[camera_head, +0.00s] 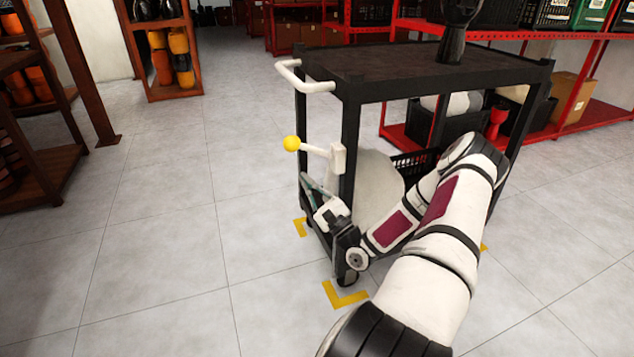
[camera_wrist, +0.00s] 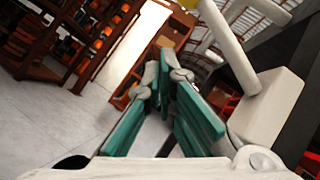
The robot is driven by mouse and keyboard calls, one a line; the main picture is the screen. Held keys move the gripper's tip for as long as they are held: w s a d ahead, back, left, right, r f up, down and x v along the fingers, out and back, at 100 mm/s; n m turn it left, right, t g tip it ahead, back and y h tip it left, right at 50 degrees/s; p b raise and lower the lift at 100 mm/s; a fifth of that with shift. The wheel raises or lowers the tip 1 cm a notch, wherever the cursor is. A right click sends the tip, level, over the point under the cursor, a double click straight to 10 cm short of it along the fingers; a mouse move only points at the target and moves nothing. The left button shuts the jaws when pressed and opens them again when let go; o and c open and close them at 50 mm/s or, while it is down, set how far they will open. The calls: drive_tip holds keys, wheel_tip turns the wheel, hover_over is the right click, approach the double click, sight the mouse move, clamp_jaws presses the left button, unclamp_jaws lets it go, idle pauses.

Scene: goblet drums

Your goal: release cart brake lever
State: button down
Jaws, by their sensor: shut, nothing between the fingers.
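The black cart (camera_head: 428,68) stands in the middle of the head view, with a white push handle (camera_head: 318,86) at its left end. The brake lever (camera_head: 314,150) is a white rod with a yellow ball knob (camera_head: 291,143). It sticks out left from a white bracket (camera_head: 338,158) on the cart's front left post, nearly level in the head view. My gripper (camera_head: 304,179) has teal fingers and is just below the lever, shut and empty. In the wrist view the fingers (camera_wrist: 161,67) point up, with the lever rod (camera_wrist: 228,48) and bracket (camera_wrist: 266,108) to their right. I cannot tell whether they touch.
Yellow corner marks (camera_head: 343,295) lie on the floor around the cart's feet. A dark pedestal object (camera_head: 452,40) stands on the cart top. A pale drum (camera_head: 372,185) sits on the lower shelf beside my arm. Red racks stand behind; the tiled floor on the left is clear.

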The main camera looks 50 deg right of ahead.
drive_tip(key=a+p+v, duration=0.1)
drive_tip(key=p+v, duration=0.1)
drive_tip(key=v, duration=0.8)
drive_tip(key=shift+w+f, duration=0.25)
drive_tip(key=shift+f, duration=0.05)
drive_tip(key=shift+s, duration=0.1)
